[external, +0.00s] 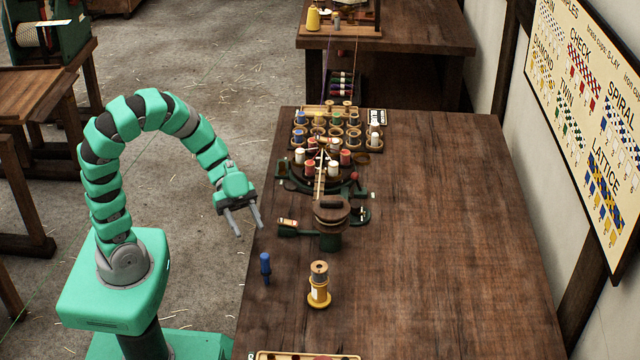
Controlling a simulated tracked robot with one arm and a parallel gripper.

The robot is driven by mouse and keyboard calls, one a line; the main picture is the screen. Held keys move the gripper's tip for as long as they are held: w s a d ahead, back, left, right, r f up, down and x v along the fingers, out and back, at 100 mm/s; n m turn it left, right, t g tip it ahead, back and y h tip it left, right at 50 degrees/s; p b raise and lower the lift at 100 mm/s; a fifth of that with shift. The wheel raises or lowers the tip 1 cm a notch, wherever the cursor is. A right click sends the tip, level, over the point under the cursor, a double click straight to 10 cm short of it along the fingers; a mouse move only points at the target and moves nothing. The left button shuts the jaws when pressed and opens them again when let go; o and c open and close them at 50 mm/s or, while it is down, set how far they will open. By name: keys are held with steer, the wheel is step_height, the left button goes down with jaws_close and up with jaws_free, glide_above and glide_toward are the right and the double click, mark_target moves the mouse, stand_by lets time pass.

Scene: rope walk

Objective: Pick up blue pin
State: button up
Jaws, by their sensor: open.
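The blue pin (265,264) stands upright on the wooden table (440,250), close to its left edge. My gripper (248,227) is open and empty, with its two grey fingers pointing down. In the picture it is above and slightly left of the blue pin, near the table's left edge, and apart from the pin. Its exact height over the table is hard to tell.
A yellow-based spool (319,285) stands right of the pin. A round braiding device (325,180) with several bobbins and a dark clamp (330,238) lie behind. A tray (305,356) shows at the front edge. The table's right side is clear.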

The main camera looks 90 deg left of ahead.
mark_target(266, 266)
steer(key=shift+w+b+x, duration=0.2)
steer(key=shift+b+x, duration=2.35)
steer(key=shift+x, duration=3.9)
steer(key=shift+a, duration=0.15)
steer(key=c, duration=1)
